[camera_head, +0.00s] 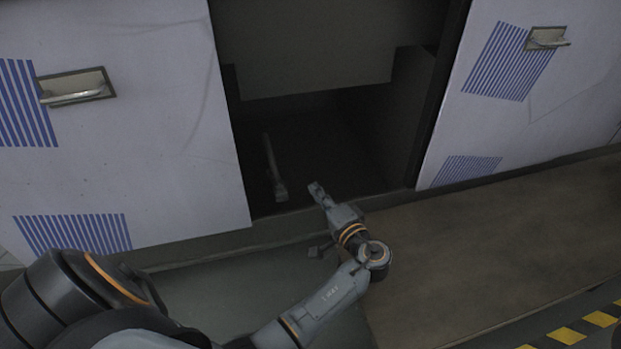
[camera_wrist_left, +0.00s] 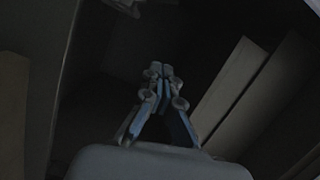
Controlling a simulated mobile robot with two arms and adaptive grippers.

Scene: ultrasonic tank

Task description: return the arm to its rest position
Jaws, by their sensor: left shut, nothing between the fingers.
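My left arm comes in from the lower left in the head view. Its gripper (camera_head: 315,188) is at the lower front of a dark open cabinet bay (camera_head: 345,130). The left wrist view shows the gripper (camera_wrist_left: 161,70) with its fingers together and nothing between them. That view is dark, and the cabinet interior around the fingers is hard to make out. A thin light-grey bar-like object (camera_head: 272,165) lies inside the bay, just left of the fingertips and apart from them. My right gripper is not seen.
White cabinet fronts with blue stripes flank the bay, with a handle on the left panel (camera_head: 75,88) and one on the right panel (camera_head: 546,38). A brown floor board (camera_head: 480,250) lies at the lower right. Yellow-black striping (camera_head: 567,335) marks the lower right corner.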

